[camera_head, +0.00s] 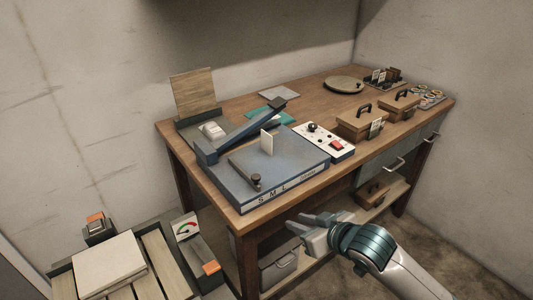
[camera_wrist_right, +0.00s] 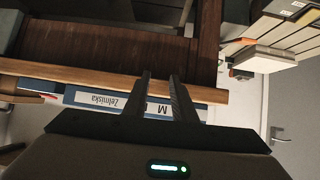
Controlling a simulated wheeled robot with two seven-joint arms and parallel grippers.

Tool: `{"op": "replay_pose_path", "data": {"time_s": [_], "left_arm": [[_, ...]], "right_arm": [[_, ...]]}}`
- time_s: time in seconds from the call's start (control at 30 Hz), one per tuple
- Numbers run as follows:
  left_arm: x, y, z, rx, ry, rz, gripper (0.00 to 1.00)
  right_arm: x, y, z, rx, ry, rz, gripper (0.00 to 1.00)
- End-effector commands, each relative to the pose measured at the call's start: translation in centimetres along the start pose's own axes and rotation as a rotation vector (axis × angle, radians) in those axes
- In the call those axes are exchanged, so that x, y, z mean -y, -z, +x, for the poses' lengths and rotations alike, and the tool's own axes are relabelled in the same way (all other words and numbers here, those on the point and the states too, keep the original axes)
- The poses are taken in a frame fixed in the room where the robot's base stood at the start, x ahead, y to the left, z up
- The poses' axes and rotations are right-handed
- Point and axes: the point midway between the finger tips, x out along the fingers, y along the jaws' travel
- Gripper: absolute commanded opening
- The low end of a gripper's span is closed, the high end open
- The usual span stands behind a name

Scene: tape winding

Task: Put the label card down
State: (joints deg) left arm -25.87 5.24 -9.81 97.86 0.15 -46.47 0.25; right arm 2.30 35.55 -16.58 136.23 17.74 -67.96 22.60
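A small white card (camera_head: 267,142) stands upright on the blue winding machine (camera_head: 290,157), which is marked S M L, near the table's front left. Another small pale card (camera_head: 375,128) shows at the front of a brown box. I cannot tell which is the label card. My right gripper (camera_head: 303,226) is in front of and below the table's front edge, apart from the machine and both cards. Its two fingers are apart with nothing between them, as the right wrist view (camera_wrist_right: 161,88) also shows. My left gripper is not in view.
A control box (camera_head: 325,143) with a red switch stands right of the machine. Brown handled boxes (camera_head: 357,122), a round board (camera_head: 344,84) and several tape rolls (camera_head: 428,96) lie further right. A drawer handle (camera_head: 395,164) juts out. A pale block (camera_head: 110,264) lies at lower left.

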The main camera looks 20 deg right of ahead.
Motion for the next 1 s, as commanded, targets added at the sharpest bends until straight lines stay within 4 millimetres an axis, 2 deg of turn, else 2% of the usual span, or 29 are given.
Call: {"op": "replay_pose_path", "data": {"time_s": [0.03, 0.2, 0.3, 0.4, 0.5, 0.6, 1.0], "left_arm": [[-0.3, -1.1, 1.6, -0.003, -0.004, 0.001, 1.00], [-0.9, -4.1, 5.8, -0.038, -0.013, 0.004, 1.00], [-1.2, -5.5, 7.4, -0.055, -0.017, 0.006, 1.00], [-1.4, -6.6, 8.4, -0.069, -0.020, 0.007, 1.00], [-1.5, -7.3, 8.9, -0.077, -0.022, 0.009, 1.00], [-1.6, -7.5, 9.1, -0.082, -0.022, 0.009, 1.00], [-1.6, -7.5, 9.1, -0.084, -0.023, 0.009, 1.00]], "right_arm": [[-1.1, 2.9, -0.1, -0.047, 0.002, -0.014, 0.24], [-3.7, 10.8, -1.1, -0.171, 0.028, -0.019, 0.24], [-4.9, 14.3, -2.0, -0.221, 0.040, -0.014, 0.24], [-5.7, 16.7, -2.9, -0.257, 0.049, -0.009, 0.24], [-6.2, 18.1, -3.4, -0.276, 0.055, -0.005, 0.24], [-6.3, 18.6, -3.6, -0.284, 0.058, -0.003, 0.24], [-6.3, 18.7, -3.4, -0.285, 0.058, -0.001, 0.24]]}}
